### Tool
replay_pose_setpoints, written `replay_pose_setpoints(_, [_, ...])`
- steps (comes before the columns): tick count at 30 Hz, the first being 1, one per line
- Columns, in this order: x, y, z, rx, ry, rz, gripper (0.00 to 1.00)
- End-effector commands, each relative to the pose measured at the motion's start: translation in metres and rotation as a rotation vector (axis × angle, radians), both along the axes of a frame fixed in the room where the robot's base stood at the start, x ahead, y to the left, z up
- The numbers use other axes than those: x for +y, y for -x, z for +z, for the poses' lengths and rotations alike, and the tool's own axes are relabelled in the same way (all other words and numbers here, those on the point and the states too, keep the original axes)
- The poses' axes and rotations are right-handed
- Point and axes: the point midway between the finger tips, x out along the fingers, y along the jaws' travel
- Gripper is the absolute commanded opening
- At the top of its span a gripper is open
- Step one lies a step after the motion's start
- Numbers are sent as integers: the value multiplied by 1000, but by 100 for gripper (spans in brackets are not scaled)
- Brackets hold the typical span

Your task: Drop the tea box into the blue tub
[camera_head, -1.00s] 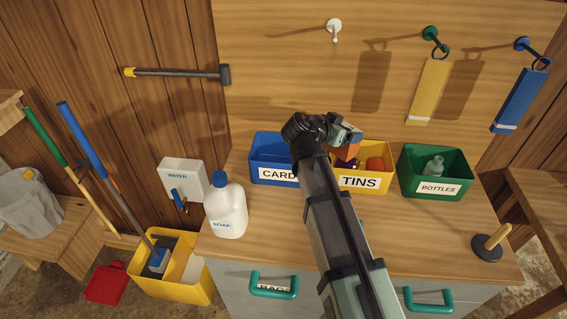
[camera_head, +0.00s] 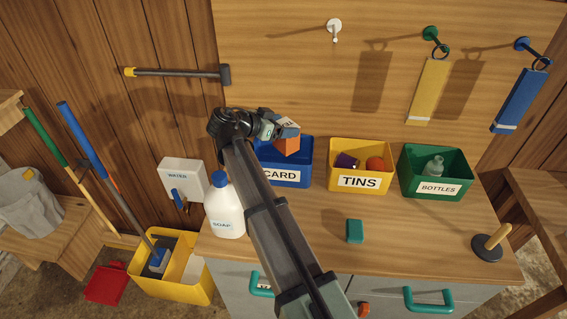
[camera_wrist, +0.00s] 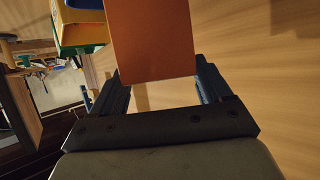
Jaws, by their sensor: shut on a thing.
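The tea box (camera_head: 287,146), orange with a pale lettered face, is held in my gripper (camera_head: 283,128). In the head view it shows over the blue tub (camera_head: 290,177) labelled CARD, in front of its back part; the exact height above the rim is hard to tell. In the wrist view the orange tea box (camera_wrist: 150,40) sits between the two fingers of my gripper (camera_wrist: 160,85). My arm and the box hide the left part and much of the inside of the blue tub.
A yellow TINS tub (camera_head: 345,196) with a purple and an orange item stands right of the blue tub. The green BOTTLES tub (camera_head: 408,187) holds a bottle. A soap jug (camera_head: 224,212) stands left. A teal block (camera_head: 354,231) lies on the worktop (camera_head: 420,235).

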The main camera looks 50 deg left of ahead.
Motion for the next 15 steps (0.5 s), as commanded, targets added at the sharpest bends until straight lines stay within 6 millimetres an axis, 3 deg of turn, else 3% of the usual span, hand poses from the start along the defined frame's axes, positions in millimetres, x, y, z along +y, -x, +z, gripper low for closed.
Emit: replay_pose_setpoints(15, [0, 0, -45, 0, 0, 0, 49])
